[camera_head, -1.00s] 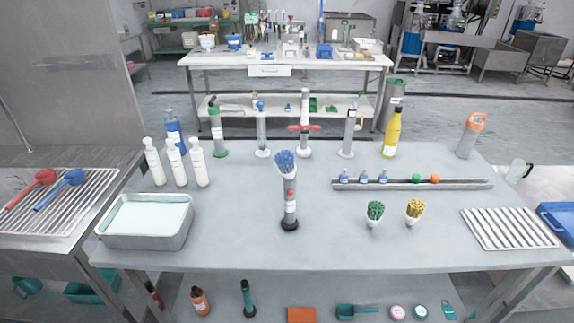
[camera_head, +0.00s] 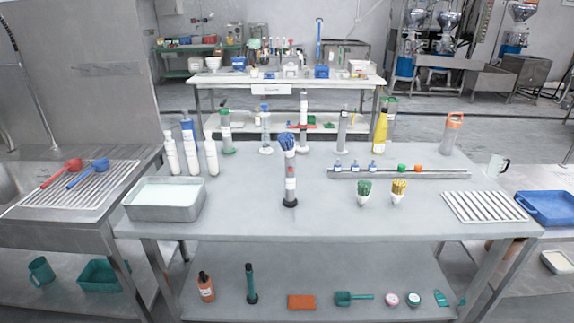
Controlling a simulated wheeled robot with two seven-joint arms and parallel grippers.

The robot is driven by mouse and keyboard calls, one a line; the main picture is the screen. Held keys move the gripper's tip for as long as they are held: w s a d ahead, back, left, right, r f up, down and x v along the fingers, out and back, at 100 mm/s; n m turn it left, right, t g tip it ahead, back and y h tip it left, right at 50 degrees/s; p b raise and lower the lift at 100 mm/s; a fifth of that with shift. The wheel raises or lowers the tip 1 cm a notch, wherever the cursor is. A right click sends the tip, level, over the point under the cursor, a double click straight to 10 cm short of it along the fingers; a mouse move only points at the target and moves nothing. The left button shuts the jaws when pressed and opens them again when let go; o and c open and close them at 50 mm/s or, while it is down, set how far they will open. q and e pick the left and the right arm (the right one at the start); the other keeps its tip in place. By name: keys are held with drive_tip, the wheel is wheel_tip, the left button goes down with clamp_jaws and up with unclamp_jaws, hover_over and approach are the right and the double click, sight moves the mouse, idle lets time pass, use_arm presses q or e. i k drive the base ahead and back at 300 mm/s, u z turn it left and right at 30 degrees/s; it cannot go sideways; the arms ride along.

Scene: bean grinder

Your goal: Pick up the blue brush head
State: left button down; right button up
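The blue brush head (camera_head: 287,142) sits bristles up on top of a grey upright cylinder (camera_head: 290,183) with a dark base, near the middle of the grey table (camera_head: 265,218). A green brush head (camera_head: 364,188) and a yellow brush head (camera_head: 399,187) stand to its right on the same table. Neither of my grippers shows in the head view.
A tray of pale liquid (camera_head: 150,213) and white bottles (camera_head: 191,158) stand left of the cylinder. The table's front middle is clear.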

sight(286, 141)
drive_tip(key=z, duration=0.3)
drive_tip(key=k, duration=0.3)
drive_tip(key=u, duration=1.15)
drive_tip(key=i, duration=1.1)
drive_tip(key=z, duration=0.15)
